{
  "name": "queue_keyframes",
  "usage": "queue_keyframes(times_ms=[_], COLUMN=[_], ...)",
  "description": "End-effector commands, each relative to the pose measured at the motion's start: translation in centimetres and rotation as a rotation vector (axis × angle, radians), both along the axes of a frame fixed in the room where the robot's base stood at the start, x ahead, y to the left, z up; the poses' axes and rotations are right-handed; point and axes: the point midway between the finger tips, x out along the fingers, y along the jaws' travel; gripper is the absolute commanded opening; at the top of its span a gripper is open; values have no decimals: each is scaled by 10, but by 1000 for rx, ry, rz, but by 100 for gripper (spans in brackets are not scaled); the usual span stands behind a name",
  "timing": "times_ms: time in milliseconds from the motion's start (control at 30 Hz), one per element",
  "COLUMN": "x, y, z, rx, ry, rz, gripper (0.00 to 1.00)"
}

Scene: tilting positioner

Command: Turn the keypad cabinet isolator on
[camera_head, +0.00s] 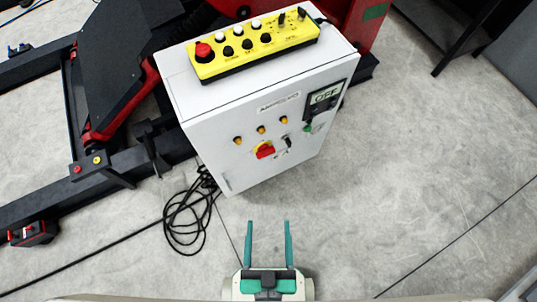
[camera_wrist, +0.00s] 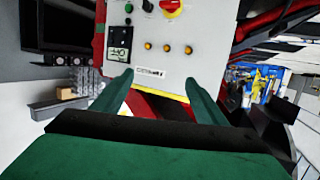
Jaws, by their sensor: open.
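The white keypad cabinet (camera_head: 240,125) stands on the floor, its front facing my side. The isolator, a red rotary handle on a yellow plate (camera_head: 264,150), is low on the front, and its exact angle is hard to tell. It also shows at the top edge of the wrist view (camera_wrist: 172,6), partly cut off. A dark display unit (camera_head: 324,98) at the front's upper right reads "OFF". My gripper (camera_head: 268,224) is open and empty, in front of and apart from the cabinet. Its green fingers (camera_wrist: 158,76) point toward the cabinet in the wrist view, where the scene appears inverted.
A yellow control box (camera_head: 252,46) with a red button and black knobs lies on the cabinet top. Three amber lamps (camera_head: 261,129) and a key-like switch (camera_head: 287,141) sit near the isolator. Black cable (camera_head: 188,222) coils on the floor at left. Floor at right is clear.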

Motion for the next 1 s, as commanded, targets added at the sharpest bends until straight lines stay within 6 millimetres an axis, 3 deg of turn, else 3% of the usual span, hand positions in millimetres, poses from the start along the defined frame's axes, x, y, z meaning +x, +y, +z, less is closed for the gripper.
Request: queue_keyframes(times_ms=[167, 400, 633, 800, 1000], x=[10, 45, 92, 134, 189], y=[-9, -31, -40, -41, -41], z=[-28, -119, -188, -215, -217], rx=[-18, -51, -41, -22, -12], ry=[46, 213, 334, 357, 295], rz=[-29, -57, 16, 131, 301], gripper=[81, 81, 81, 81, 81])
